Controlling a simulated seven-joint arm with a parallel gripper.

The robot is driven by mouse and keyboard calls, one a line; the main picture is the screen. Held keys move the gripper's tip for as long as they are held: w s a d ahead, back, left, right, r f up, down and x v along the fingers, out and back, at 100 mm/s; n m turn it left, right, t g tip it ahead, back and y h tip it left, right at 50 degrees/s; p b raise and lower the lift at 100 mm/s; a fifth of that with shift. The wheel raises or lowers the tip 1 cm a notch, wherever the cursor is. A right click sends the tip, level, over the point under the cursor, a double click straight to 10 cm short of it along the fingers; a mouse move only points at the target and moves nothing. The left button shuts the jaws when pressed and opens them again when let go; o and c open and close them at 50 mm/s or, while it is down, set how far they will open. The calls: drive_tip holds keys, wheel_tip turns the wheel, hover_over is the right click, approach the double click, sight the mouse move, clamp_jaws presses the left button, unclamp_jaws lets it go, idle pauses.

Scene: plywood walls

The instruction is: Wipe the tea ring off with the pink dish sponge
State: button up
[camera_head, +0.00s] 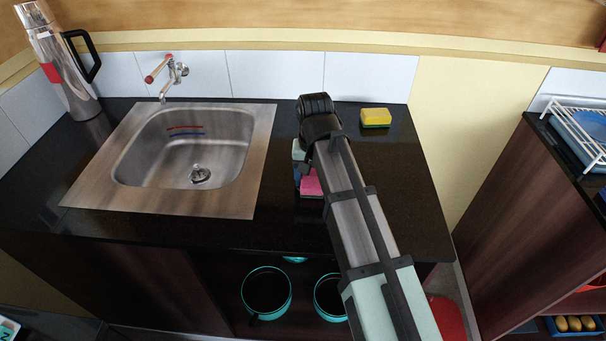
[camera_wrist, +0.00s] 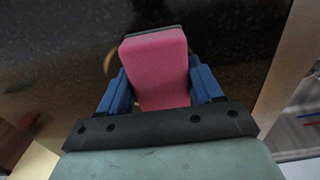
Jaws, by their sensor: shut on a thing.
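The pink dish sponge (camera_wrist: 155,68) is between the two blue fingers of my gripper (camera_wrist: 160,92) in the wrist view, and the gripper is shut on it. A dark layer shows along the sponge's far edge. In the head view the sponge (camera_head: 311,186) shows at the black counter, right of the sink, partly behind my arm. Whether it touches the counter I cannot tell. The tea ring (camera_wrist: 108,64) shows in the wrist view as a pale brown arc just left of the sponge; the rest of it is hidden. I cannot make the ring out in the head view.
A yellow and green sponge (camera_head: 376,117) lies on the counter near the wall. The steel sink (camera_head: 125,186) is left of my gripper, with a tap (camera_head: 172,72) behind it. A tall flask (camera_head: 62,70) stands at the far left.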

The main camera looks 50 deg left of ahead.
drive_tip(key=shift+w+d, duration=2.35)
drive_tip(key=shift+s+a, duration=3.8)
drive_tip(key=shift+a, duration=0.05)
drive_tip(key=shift+w+a, duration=0.85)
drive_tip(key=shift+w, duration=0.1)
drive_tip(key=shift+w+d, duration=3.7)
drive_tip(key=shift+d, duration=0.05)
drive_tip(key=shift+s+a, duration=3.75)
drive_tip(key=shift+a, duration=0.05)
wheel_tip(320, 180, up, 8)
drive_tip(key=shift+d, duration=0.15)
